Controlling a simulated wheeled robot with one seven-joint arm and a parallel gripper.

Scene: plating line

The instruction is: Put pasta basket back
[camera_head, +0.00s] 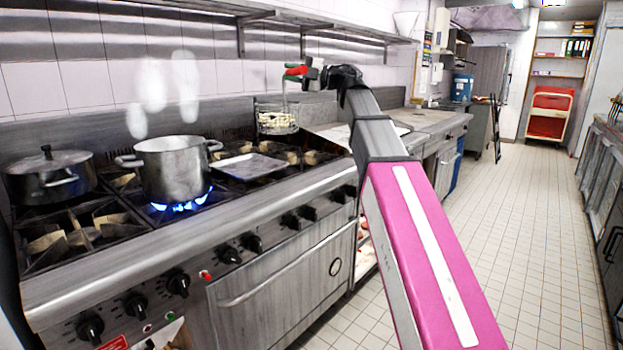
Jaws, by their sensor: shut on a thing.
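The pasta basket (278,121) is a wire basket with pale pasta in it and a red-and-green handle (296,71) standing up above it. My gripper (309,74) is shut on the handle. The basket hangs in the air above the back right of the stove. A metal tray (249,167) lies on the burners, below and left of the basket. An open steaming pot (176,171) stands on a lit burner further left. The fingertips are small and partly hidden at the handle.
A lidded pot (50,177) stands at the stove's left end. A steel counter (425,119) runs on to the right of the stove. Wall shelves (290,28) hang above. The tiled floor (520,220) on the right is clear.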

